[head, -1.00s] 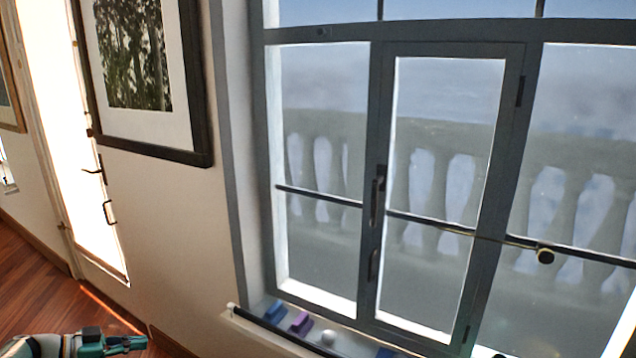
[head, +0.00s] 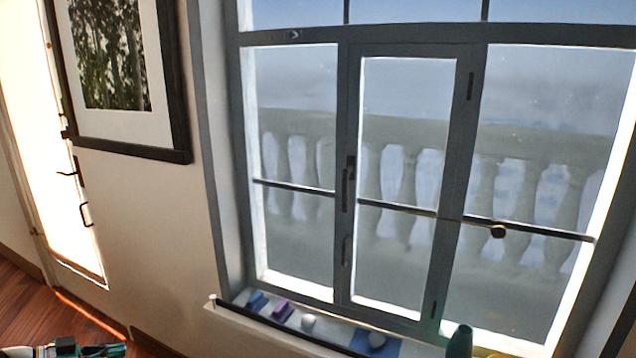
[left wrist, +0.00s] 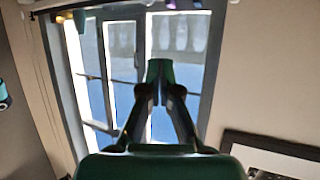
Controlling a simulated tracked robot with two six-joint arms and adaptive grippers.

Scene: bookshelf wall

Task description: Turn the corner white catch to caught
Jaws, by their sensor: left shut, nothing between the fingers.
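I cannot make out for certain which part is the corner white catch. A small white knob (head: 212,299) shows at the left end of the dark bar along the sill, but I cannot tell whether it is the catch. My left gripper (head: 122,349) is at the bottom left of the head view, partly cut off, well below and left of the window. In the left wrist view it (left wrist: 160,70) is shut and empty, with its fingertips against the window behind. My right gripper is not clearly seen.
On the sill stand a blue block (head: 257,300), a purple block (head: 283,310), a white ball (head: 308,322) and a dark green object (head: 459,342). A picture frame (head: 180,156) hangs left.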

